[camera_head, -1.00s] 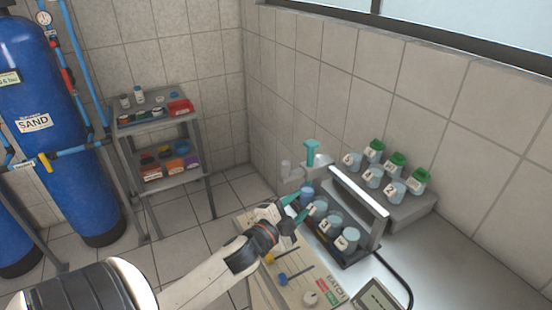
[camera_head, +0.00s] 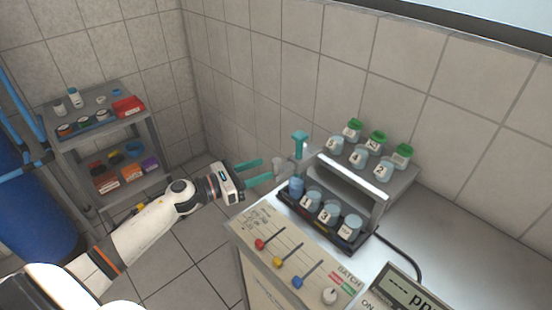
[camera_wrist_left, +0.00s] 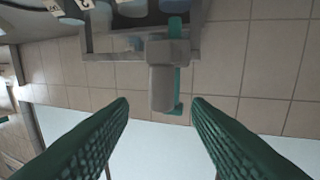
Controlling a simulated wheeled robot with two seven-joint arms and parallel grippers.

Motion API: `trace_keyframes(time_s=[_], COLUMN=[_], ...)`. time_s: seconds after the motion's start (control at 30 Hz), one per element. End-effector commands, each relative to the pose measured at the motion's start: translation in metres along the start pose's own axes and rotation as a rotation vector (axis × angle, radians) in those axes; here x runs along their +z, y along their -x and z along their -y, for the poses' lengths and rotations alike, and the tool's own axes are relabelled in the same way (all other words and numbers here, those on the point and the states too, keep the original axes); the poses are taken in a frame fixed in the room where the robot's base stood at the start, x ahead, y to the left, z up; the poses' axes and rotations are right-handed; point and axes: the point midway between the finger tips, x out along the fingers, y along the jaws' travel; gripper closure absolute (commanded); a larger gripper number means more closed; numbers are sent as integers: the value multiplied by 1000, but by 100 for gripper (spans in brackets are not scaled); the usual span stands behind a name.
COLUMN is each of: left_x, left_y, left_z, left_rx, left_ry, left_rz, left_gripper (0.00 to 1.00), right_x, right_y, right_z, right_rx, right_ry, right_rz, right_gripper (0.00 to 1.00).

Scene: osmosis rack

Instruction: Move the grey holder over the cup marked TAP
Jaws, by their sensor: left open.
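The grey holder (camera_head: 279,167) is a small pale grey cylinder on a bracket by a teal T-shaped post (camera_head: 299,146), at the left end of the cup rack. My left gripper (camera_head: 266,171) is open, its teal fingers pointing right at the holder. In the left wrist view, the holder (camera_wrist_left: 162,88) shows ahead, in line with the gap between the open fingers (camera_wrist_left: 160,104); I cannot tell whether its near end is between the tips. Labelled cups stand in the front tray, including one at the right (camera_head: 350,226); I cannot read TAP on any. My right gripper is not in view.
Green-lidded jars (camera_head: 376,139) and more cups stand on a raised shelf behind. A control panel with sliders (camera_head: 285,262) lies in front. A grey side shelf (camera_head: 80,134) stands at the left.

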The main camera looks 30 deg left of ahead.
Motion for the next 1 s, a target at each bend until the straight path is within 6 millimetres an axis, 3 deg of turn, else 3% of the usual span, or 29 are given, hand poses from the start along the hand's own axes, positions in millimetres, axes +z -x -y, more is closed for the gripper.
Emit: trace_keyframes(time_s=[0.1,0.3,0.7,1.0], left_x=[-5,-2,0,0], left_y=[-25,-51,-59,-58], left_z=[1,1,0,0], left_rx=[-2,-3,-1,-1], left_ry=[3,3,3,3], left_rz=[-4,-3,-1,-1], left_gripper=[55,55,55,100], right_x=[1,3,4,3], right_y=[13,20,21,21], right_z=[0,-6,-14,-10], right_rx=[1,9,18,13], right_ry=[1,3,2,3], right_rz=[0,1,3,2], right_gripper=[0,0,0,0])
